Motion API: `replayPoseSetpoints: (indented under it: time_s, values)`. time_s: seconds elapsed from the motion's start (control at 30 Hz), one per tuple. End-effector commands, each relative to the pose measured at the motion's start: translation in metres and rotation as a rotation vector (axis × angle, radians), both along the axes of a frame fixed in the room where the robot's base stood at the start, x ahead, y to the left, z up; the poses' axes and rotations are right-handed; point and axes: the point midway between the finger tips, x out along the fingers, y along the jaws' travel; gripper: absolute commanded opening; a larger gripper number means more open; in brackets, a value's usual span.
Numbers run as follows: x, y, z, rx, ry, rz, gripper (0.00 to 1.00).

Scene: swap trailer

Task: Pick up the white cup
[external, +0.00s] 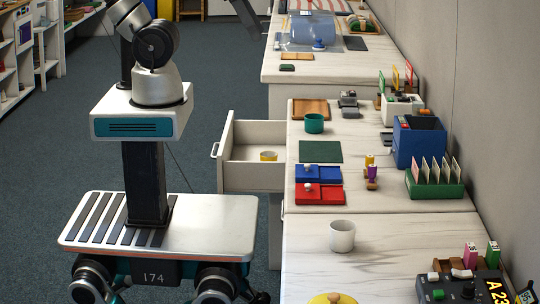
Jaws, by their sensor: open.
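The white cup (342,237) stands upright on the near pale, marble-patterned worktop (385,270), left of that top's middle. Nothing touches it. My gripper (256,33) shows only in part, as a dark piece at the top edge, left of the far worktop. It is open and far from the cup, with nothing seen in it. The upper part of my arm is cut off by the top of the picture.
Left of the worktop, an open drawer (229,150) sticks out with a yellow cup (268,156) inside. A green cup (313,123), a blue tray (318,173) and a red tray (319,194) stand beyond the white cup. A yellow lid-like thing (332,299) lies nearer.

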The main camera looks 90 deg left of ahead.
Motion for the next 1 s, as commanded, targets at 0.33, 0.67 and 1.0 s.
replayPoseSetpoints:
  time_s: [0.33,0.67,1.0]
  values:
    - [0.009,-0.001,0.000,-0.023,-0.004,0.018,0.66]
    - [0.122,0.005,0.002,-0.270,-0.070,0.278,0.66]
    - [0.206,-0.034,-0.034,-0.338,-0.063,0.297,0.66]
